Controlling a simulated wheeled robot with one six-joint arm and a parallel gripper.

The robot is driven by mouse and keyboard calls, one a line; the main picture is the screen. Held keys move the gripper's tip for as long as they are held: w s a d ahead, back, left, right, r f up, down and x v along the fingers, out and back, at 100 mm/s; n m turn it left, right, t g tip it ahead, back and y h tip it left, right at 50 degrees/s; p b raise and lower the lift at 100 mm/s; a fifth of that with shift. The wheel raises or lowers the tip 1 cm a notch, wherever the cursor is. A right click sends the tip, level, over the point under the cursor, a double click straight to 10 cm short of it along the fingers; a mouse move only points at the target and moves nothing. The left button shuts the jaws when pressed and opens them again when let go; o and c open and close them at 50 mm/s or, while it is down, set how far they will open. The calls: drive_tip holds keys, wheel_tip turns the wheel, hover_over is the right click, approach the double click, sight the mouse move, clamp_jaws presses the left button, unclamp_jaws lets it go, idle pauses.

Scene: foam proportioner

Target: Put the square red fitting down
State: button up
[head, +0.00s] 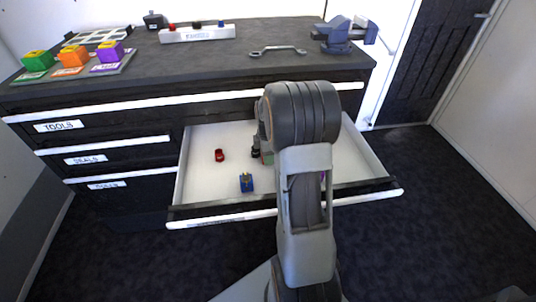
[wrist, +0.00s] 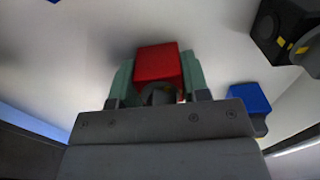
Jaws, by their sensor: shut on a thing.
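The square red fitting (wrist: 158,64) is between the two greenish fingers of my gripper (wrist: 158,78) in the wrist view. My gripper is shut on it, with the pale drawer floor behind it. I cannot tell whether the fitting touches that floor. In the head view my gripper (head: 265,156) is over the open drawer (head: 205,180), mostly hidden by my arm, and I cannot make out the held fitting there.
The wrist view shows a blue block (wrist: 250,97) and a black part with yellow marks (wrist: 285,32) to the right. The drawer's far-left floor is clear.

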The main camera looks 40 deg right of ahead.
drive_tip(key=o, duration=1.1)
drive_tip(key=shift+f, duration=0.1)
wheel_tip(320, 180, up, 12)
drive_tip(key=p, duration=0.3)
drive_tip(key=shift+a, duration=0.1)
drive_tip(key=s+a+m+t, duration=0.1)
drive_tip(key=s+a+m, duration=0.3)
drive_tip(key=a, duration=0.2)
drive_tip(key=s+a+r+m+t, duration=0.1)
drive_tip(key=s+a+m, duration=0.3)
drive_tip(key=s+a, duration=0.1)
drive_tip(key=s+a+m+t, duration=0.1)
drive_tip(key=s+a+m, duration=0.3)
drive_tip(key=a, duration=0.3)
drive_tip(key=shift+s+a+r+m, duration=0.15)
drive_tip(key=shift+s+r+m, duration=0.2)
drive_tip(key=shift+s, duration=0.3)
